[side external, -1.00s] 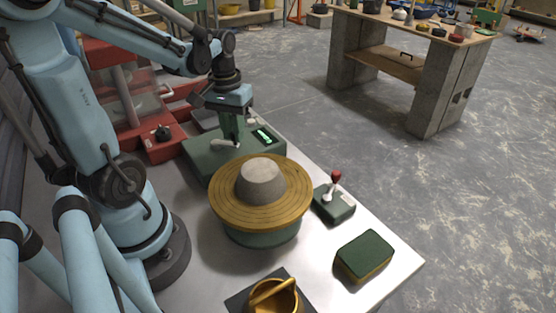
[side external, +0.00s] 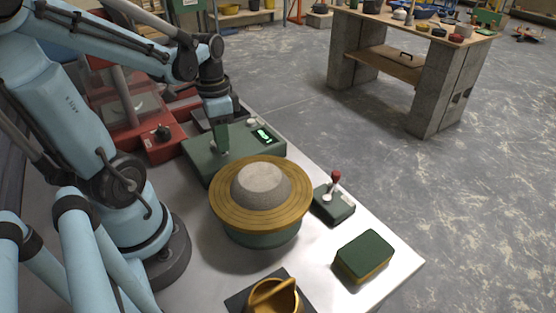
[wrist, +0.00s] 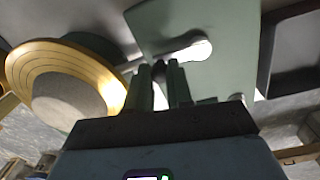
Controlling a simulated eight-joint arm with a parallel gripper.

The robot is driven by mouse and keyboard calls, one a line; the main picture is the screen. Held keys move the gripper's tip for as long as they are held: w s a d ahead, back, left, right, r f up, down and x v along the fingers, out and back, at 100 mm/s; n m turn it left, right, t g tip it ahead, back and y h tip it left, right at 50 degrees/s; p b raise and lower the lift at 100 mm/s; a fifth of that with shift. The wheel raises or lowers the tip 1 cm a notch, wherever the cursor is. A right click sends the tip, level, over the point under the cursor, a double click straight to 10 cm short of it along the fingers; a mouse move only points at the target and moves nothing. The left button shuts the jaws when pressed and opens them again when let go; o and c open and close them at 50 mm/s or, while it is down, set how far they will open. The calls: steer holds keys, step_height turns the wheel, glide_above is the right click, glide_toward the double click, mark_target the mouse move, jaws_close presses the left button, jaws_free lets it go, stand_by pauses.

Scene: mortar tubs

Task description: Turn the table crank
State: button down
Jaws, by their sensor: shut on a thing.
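The table crank shows in the wrist view as a pale lever (wrist: 180,54) on the flat top of a green box (wrist: 232,62). In the side view the box (side external: 205,167) stands behind the round table, and the crank is mostly hidden by my fingers. My gripper (side external: 221,151) points down over the box and is shut on the crank's handle end; its fingers (wrist: 159,70) are close together at the lever's end in the wrist view. The round table is a ringed yellow disc (side external: 230,212) on a green base, with a grey mound (side external: 261,184) in its middle.
A small lever box with a red knob (side external: 336,175) and a green-topped sponge (side external: 364,254) lie right of the round table. A red machine (side external: 163,147) stands at the back left. The box has a lit green display (side external: 263,136).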

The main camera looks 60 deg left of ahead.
steer(key=shift+s+m, duration=0.2)
steer(key=shift+m, duration=0.2)
steer(key=c, duration=1)
jaws_free()
steer(key=shift+w+a+r, duration=0.1)
steer(key=shift+a+r, duration=0.05)
steer(key=shift+r, duration=2.9)
steer(key=shift+a+r, duration=0.1)
steer(key=shift+r, duration=2.9)
